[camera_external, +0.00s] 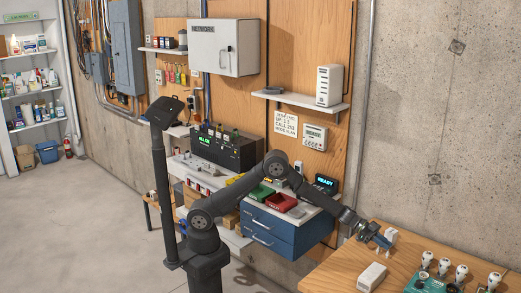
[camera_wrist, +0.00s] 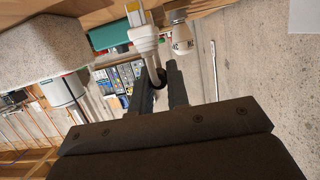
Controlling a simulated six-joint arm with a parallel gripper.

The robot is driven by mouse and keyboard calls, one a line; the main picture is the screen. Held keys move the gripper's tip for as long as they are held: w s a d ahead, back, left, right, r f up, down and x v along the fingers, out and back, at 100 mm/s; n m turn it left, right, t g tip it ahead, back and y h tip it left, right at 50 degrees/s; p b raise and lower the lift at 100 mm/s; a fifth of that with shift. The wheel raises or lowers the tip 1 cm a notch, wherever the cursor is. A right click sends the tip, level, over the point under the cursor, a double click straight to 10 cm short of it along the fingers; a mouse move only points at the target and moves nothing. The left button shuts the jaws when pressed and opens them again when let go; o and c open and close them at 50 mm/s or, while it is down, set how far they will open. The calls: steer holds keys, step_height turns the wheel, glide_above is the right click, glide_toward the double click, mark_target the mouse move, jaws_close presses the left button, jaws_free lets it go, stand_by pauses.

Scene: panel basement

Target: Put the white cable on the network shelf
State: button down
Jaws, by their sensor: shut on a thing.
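My gripper (camera_external: 383,243) is low at the right, just above the wooden table, with its fingers pointing down and right. In the wrist view, the fingers (camera_wrist: 167,84) are close together, with a pale white piece that looks like the white cable (camera_wrist: 146,44) at their tips. Its far end and full length are not clear. The network shelf (camera_external: 300,100) is the white wall shelf right of the cabinet marked NETWORK. A white router-like box (camera_external: 329,86) and a dark coil (camera_external: 272,90) stand on it.
The wooden table (camera_external: 340,262) holds a white box (camera_external: 372,277), several white bulbs (camera_external: 444,266) and a green board (camera_external: 427,283). A blue drawer unit (camera_external: 282,234) with red and green bins stands below the shelf. The shelf's middle is clear.

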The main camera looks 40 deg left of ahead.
steer(key=shift+f, duration=1.15)
steer(key=shift+f, duration=0.15)
steer(key=c, duration=1.4)
jaws_free()
steer(key=shift+f, duration=0.1)
steer(key=v, duration=1.7)
steer(key=shift+w+d, duration=0.1)
steer(key=shift+w, duration=0.3)
steer(key=shift+o, duration=0.5)
steer(key=shift+a, duration=0.3)
